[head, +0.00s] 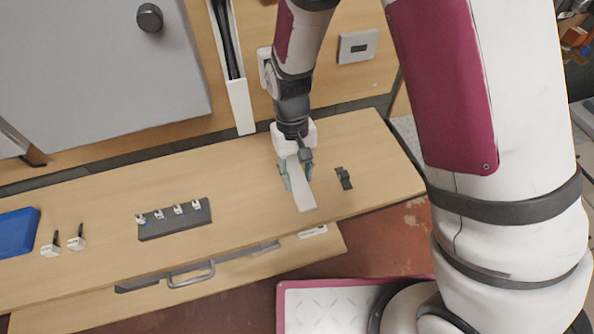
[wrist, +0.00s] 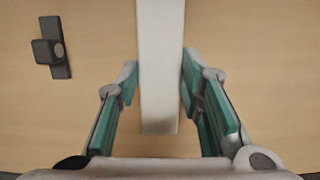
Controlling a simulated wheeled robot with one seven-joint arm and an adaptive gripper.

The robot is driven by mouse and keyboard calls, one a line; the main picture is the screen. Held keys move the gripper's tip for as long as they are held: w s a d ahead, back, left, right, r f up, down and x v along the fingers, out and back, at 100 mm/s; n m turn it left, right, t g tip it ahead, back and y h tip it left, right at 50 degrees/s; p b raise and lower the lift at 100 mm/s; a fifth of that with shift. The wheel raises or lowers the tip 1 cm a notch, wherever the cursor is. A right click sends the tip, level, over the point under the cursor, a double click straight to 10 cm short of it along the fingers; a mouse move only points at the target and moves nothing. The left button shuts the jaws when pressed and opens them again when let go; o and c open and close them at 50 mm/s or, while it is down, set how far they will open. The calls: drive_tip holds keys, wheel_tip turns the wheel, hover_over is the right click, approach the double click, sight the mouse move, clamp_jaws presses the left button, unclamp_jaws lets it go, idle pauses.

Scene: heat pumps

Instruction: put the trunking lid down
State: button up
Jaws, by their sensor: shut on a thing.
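The trunking lid (head: 302,190) is a long, flat white strip, held over the right part of the wooden bench. In the wrist view the lid (wrist: 160,65) runs from the top edge down between the fingers. My gripper (head: 297,170) is shut on the lid, with the teal finger pads at its two sides; it also shows in the wrist view (wrist: 160,95). I cannot tell whether the lid touches the bench top. The lid's end under my gripper is partly hidden in the head view.
A small black block (head: 343,178) lies right of the lid. A dark rack (head: 175,219) with several small parts, two white pieces (head: 50,247) and a blue bin (head: 18,231) stand left. Open white trunking (head: 240,105) with black cables is on the wall. The bench (head: 245,190) is clear between rack and lid.

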drive_tip(key=o, duration=1.2)
wheel_tip(320, 180, up, 10)
drive_tip(key=w+b, duration=0.1)
drive_tip(key=w, duration=0.1)
wheel_tip(320, 180, up, 8)
drive_tip(key=t, duration=0.1)
hover_over(294, 171)
drive_tip(key=d, duration=0.4)
drive_tip(key=shift+s+d+r+m+t+y, duration=0.1)
drive_tip(key=shift+s+d+r+m+t, duration=0.75)
drive_tip(key=shift+s+d+r, duration=1.4)
drive_tip(key=shift+s+d+r+m+t+y, duration=0.1)
drive_tip(key=shift+s+d+r+m+t, duration=0.1)
drive_tip(key=shift+s+d+r+t, duration=1.6)
drive_tip(key=shift+s+d+r+m+t+y, duration=0.1)
drive_tip(key=shift+s+d+r+m+t, duration=0.5)
drive_tip(key=shift+s+d+r, duration=2)
drive_tip(key=shift+s+d+f, duration=0.2)
drive_tip(key=shift+d+f, duration=0.2)
drive_tip(key=shift+d, duration=0.25)
